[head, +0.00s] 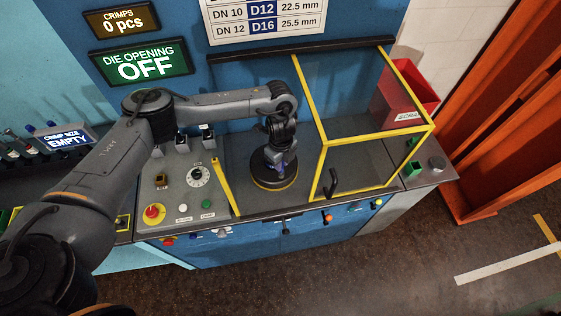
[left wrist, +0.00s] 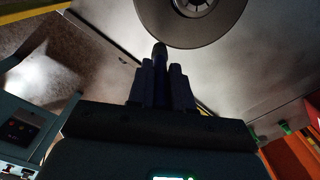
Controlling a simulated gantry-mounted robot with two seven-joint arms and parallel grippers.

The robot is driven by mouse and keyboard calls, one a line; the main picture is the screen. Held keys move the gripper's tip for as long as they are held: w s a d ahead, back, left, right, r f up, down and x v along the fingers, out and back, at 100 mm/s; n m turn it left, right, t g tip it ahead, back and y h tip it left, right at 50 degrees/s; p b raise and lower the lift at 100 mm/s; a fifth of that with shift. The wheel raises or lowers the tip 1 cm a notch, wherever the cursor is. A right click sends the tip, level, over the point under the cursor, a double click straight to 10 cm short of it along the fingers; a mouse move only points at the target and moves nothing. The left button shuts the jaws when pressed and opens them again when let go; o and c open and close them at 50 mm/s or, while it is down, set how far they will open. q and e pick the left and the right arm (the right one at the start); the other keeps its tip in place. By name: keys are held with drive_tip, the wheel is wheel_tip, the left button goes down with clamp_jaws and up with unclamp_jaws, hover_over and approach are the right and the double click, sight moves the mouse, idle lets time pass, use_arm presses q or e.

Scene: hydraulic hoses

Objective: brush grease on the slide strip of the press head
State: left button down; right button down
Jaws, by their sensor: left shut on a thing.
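My left arm reaches across the press bench from the left. Its gripper (head: 276,167) points down over a round black press head (head: 274,181) with a thin yellowish rim line. In the left wrist view the gripper (left wrist: 164,82) is shut on a slim dark blue tool (left wrist: 159,52), likely the grease brush. Its dark tip points at the round grey press head (left wrist: 207,28), close to its lower left rim; whether they touch I cannot tell. I cannot make out the slide strip or any grease. My right gripper is in neither view.
A clear guard box with yellow edges (head: 376,137) stands right of the press head. A control panel with a red stop button (head: 154,212) and a dial (head: 198,177) lies left. A red bin (head: 405,95) stands behind the guard. A green sign (head: 143,64) reads die opening OFF.

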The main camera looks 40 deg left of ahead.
use_arm(q)
drive_tip(key=shift+r+p, duration=1.5)
drive_tip(key=shift+r, duration=0.45)
